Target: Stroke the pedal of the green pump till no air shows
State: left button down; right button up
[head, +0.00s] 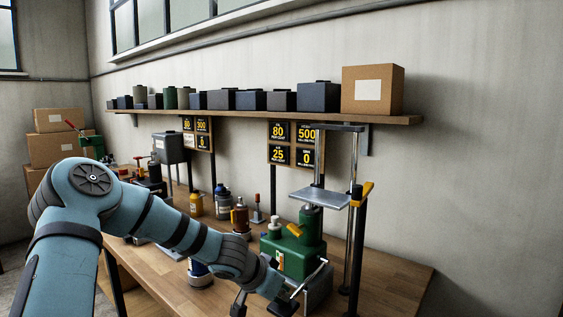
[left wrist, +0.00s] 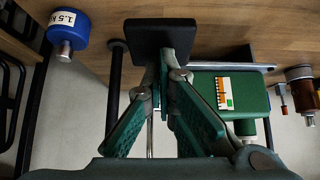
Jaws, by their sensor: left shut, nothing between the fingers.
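The green pump (head: 297,255) stands on the right part of the wooden bench. Its green body (left wrist: 235,92) also shows in the left wrist view, with a small strip of orange bars, white and green (left wrist: 223,93) on it; I cannot read air from it. A pale rod (head: 310,281) runs from the pump toward the front. A dark square pad (left wrist: 160,38), seemingly the pedal, lies right at the tips of my left gripper (left wrist: 165,72). The gripper is shut and empty; whether it touches the pad I cannot tell. My right gripper is out of view.
A metal press frame (head: 319,195) with a yellow handle stands beside the pump. A blue 1.5 weight (left wrist: 68,30) is at the wrist view's upper left. The bench's right end (head: 405,278) is clear.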

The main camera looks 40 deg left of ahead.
aim_at(283, 305)
pick_arm(q)
notch_tip(283, 305, up, 4)
jog(key=shift+s+p, duration=0.15)
jog(key=shift+p, duration=0.95)
jog(key=shift+f, duration=0.35)
pick_arm(e)
notch_tip(283, 305, up, 3)
jog(key=shift+r, duration=0.1)
pick_arm(q)
jog(key=shift+b, duration=0.3)
pick_arm(e)
jog(key=shift+a, duration=0.15)
